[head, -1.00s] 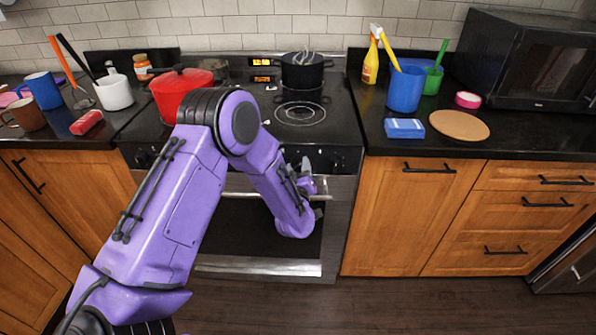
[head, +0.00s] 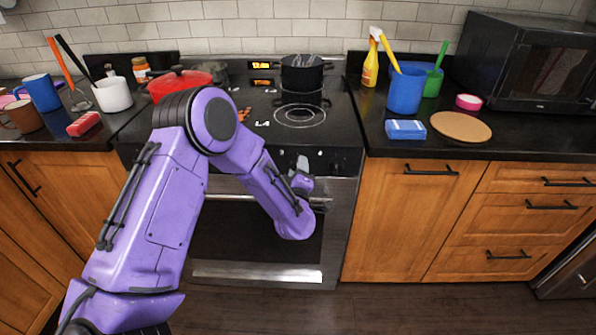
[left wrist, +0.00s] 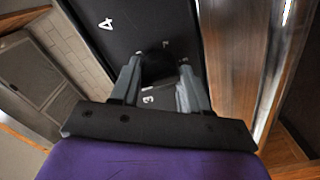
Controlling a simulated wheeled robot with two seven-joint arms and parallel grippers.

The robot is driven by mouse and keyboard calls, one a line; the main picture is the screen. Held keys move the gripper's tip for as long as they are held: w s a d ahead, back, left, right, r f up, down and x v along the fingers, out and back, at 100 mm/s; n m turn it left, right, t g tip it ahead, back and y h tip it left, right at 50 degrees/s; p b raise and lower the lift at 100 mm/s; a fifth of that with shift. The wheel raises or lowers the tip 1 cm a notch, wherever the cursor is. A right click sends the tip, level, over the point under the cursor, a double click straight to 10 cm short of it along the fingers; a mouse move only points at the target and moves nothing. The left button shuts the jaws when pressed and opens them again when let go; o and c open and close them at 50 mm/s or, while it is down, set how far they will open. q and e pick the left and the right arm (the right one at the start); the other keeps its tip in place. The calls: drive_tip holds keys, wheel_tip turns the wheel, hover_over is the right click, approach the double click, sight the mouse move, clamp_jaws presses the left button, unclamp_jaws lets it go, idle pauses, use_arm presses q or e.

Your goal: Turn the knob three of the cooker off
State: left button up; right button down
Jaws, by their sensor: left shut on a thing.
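The cooker (head: 300,140) stands in the middle of the head view, with its front control panel above the oven door. My left gripper (head: 302,168) is at the right part of that panel, and its wrist hides much of the contact there. In the left wrist view my left gripper (left wrist: 158,85) has its two grey fingers on either side of a dark knob (left wrist: 158,66), shut on it. A white "3" is printed beside this knob, and a "4" shows farther along the panel. The knob's exact angle is too dark to tell. My right gripper is not in view.
A red pot (head: 180,82) and a black pot (head: 302,72) stand on the cooktop. The oven handle (head: 240,197) runs just below the panel. Counters with cups, a blue sponge (head: 405,129) and a microwave (head: 530,62) flank the cooker.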

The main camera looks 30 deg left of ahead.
use_arm(q)
drive_tip(key=shift+f, duration=0.1)
drive_tip(key=o, duration=1.1)
drive_tip(key=shift+c, duration=0.2)
drive_tip(key=shift+s+d, duration=0.1)
drive_tip(key=b+v, duration=0.1)
drive_tip(key=v, duration=0.9)
drive_tip(key=shift+s+b, duration=0.15)
drive_tip(key=shift+b, duration=0.15)
